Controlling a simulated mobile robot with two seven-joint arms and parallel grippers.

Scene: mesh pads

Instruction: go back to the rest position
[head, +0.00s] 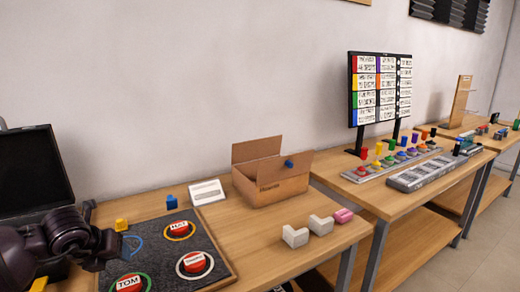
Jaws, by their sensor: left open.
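My left gripper (108,250) is at the lower left, at the end of my dark arm. It is open, with nothing seen between its fingers. It is over the left edge of a dark mat (210,246) that bears red round buttons, among them a front one (130,283), a middle one (195,263) and a back one (179,228). A blue ring shows on the mat just beside the gripper, partly hidden by it. My right gripper is not in view.
An open cardboard box (270,180), white blocks (295,237) and a pink block (343,215) are to the right. A black case (35,165) is at left. More tables stand beyond, with a screen (379,90).

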